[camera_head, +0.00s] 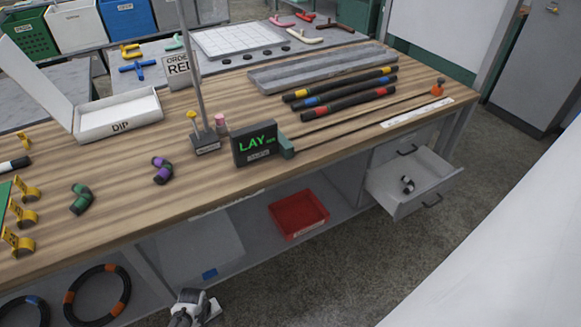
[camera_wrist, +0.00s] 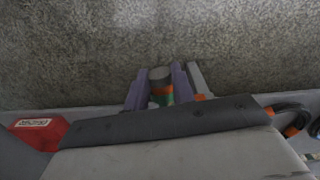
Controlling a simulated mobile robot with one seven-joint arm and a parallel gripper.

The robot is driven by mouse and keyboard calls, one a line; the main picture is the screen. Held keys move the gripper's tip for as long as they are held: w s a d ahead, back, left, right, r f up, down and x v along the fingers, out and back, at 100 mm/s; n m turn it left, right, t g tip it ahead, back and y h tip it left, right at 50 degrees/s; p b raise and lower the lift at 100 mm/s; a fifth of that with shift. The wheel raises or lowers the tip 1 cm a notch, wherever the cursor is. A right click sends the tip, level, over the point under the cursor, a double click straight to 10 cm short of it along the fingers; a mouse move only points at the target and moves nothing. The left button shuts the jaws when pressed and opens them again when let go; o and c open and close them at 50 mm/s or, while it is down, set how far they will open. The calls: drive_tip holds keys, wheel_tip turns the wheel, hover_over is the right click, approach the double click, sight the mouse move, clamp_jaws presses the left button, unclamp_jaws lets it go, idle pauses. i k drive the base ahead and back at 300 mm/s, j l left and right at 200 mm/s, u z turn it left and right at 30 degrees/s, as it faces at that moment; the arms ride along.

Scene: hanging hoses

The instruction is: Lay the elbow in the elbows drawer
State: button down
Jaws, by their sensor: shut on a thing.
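My gripper (camera_head: 190,308) is at the bottom edge of the head view, low in front of the workbench. In the wrist view its two purple fingers are shut on an elbow (camera_wrist: 160,76), a short dark grey piece with orange and green on it. The fingers hide part of it, and I cannot make it out clearly in the head view. The open drawer (camera_head: 440,178) is under the bench's right end, well to the right of my gripper. A dark elbow with light bands (camera_head: 407,185) lies in it. The drawer's label is not readable.
A green elbow (camera_head: 80,199) and a purple-banded elbow (camera_head: 162,170) lie on the bench top (camera_head: 225,190). A sign (camera_head: 257,143) reads LAY. A red bin (camera_head: 298,214) and coiled hoses (camera_head: 97,295) are on the lower shelf. The floor before the drawer is clear.

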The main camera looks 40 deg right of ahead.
sight(422, 180)
drive_tip(key=z, duration=1.9)
drive_tip(key=i+z, duration=0.55)
drive_tip(key=i+j, duration=0.1)
drive_tip(key=i, duration=0.25)
drive_tip(key=i+j, duration=0.1)
drive_tip(key=i, duration=0.3)
